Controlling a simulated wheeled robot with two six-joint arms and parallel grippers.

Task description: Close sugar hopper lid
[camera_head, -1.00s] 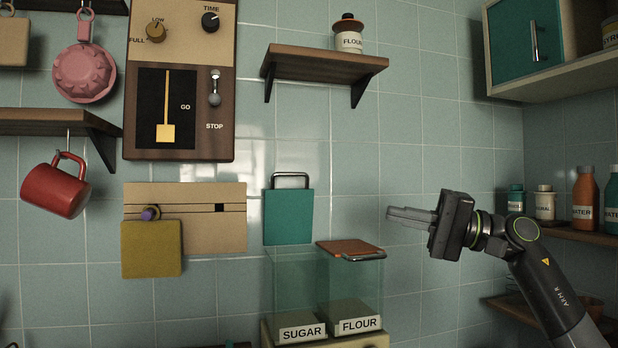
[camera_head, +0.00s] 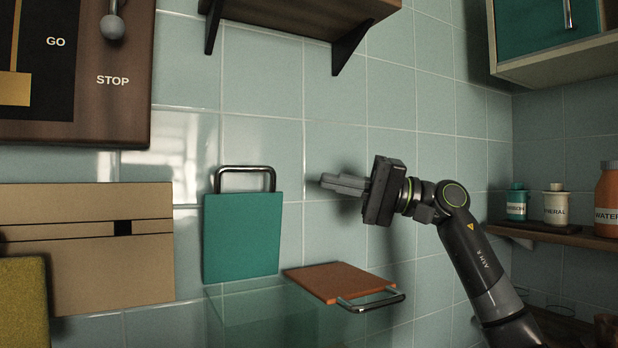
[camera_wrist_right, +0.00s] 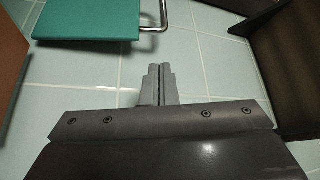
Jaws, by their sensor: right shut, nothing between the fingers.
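The teal sugar hopper lid (camera_head: 242,237) stands upright, raised at the back of the clear hopper (camera_head: 250,312), with its metal handle on top. The lid also shows at the top left of the right wrist view (camera_wrist_right: 88,20), with part of its handle (camera_wrist_right: 158,22). My right gripper (camera_head: 322,181) is shut and empty. It points left, to the right of the lid and apart from it, at about the handle's height. In the right wrist view its closed fingers (camera_wrist_right: 158,72) point toward the tiles. My left gripper is not in view.
The orange-brown flour lid (camera_head: 340,282) lies flat over the right hopper, below my right gripper, its handle toward the front right. A shelf (camera_head: 300,12) hangs above. A beige wall panel (camera_head: 100,270) is left of the teal lid. Shelved bottles (camera_head: 606,200) stand at right.

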